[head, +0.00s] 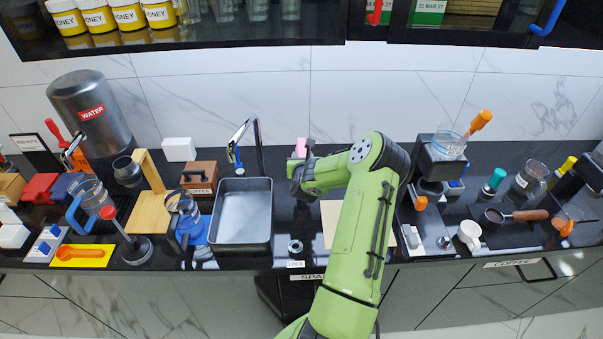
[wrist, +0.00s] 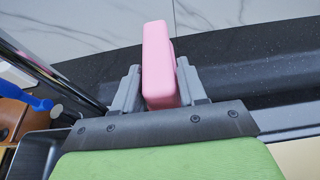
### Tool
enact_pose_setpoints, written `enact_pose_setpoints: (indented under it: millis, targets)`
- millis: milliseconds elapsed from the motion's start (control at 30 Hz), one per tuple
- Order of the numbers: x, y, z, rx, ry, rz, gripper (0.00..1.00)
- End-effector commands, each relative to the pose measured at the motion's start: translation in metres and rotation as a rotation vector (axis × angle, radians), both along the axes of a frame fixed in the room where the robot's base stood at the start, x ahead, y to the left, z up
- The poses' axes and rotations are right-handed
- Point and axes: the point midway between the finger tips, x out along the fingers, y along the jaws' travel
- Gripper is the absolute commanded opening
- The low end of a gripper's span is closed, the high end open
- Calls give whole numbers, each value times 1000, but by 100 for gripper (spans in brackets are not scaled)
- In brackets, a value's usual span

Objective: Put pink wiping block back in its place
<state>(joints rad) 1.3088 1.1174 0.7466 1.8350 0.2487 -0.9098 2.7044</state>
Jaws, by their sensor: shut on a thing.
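The pink wiping block (wrist: 158,65) stands upright between the two grey fingers of my gripper (wrist: 160,90) in the wrist view. My gripper is shut on it. In the head view a small part of the pink block (head: 300,146) shows behind my gripper (head: 298,165), near the back of the black counter, right of the sink tap. Most of the block is hidden there by my gripper and arm. I cannot tell whether the block touches the counter.
The grey sink basin (head: 243,240) and tap (head: 258,145) are just left of my gripper. A white block (head: 179,149) stands by the back wall, left of the tap. A beige board (head: 334,222) lies under my arm. A coffee grinder (head: 438,165) stands to the right.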

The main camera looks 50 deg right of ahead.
Motion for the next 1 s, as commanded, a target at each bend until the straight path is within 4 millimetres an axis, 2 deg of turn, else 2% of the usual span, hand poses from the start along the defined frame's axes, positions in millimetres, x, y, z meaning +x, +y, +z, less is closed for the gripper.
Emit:
enact_pose_setpoints:
  millis: [33,100,267,433,767,800,933,1000]
  targets:
    - [-1,1,-19,4,4,-1,0]
    - [-1,0,-36,3,2,-1,0]
    - [0,0,-56,0,2,-1,0]
    - [-1,0,-85,0,2,-2,0]
    - [-1,0,-89,0,0,-1,0]
    - [-1,0,-89,0,2,-1,44]
    - [-1,0,-89,-1,1,-1,64]
    - [-1,0,-89,-1,1,-1,67]
